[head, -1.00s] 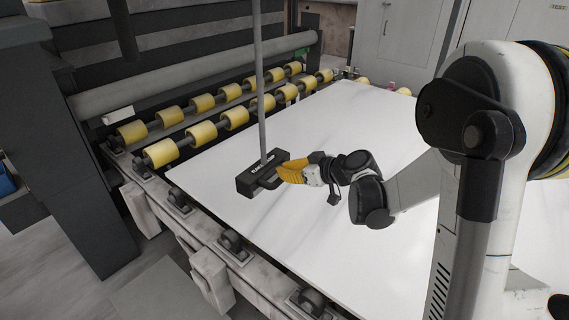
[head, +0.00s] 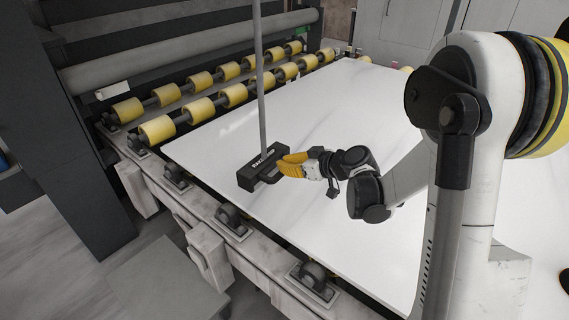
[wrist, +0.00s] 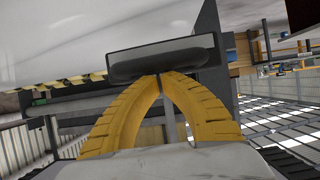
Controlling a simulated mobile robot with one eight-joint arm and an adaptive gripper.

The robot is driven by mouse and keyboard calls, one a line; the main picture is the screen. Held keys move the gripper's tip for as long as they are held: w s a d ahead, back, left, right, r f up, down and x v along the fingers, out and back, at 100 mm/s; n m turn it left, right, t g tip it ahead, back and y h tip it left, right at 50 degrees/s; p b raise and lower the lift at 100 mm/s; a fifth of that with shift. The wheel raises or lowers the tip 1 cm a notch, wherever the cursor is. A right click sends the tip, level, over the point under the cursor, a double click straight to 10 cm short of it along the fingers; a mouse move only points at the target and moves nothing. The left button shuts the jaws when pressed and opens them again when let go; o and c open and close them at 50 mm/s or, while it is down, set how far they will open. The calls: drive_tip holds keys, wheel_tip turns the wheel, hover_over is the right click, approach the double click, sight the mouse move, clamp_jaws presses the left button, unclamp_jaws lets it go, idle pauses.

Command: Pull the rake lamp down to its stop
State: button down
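In the wrist view the fingertips (wrist: 160,78) come together at the lower edge of the dark lamp (wrist: 165,59). They look shut on its handle, whose gripped part is hidden.
Rows of yellow rollers (head: 198,109) stand behind the slab, below a grey horizontal tube (head: 190,58). A roller frame (head: 208,240) runs along the slab's near left edge. Grey cabinets (head: 415,30) stand at the back. The slab's top is otherwise bare.

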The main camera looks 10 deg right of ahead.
drive_tip(key=v, duration=1.2)
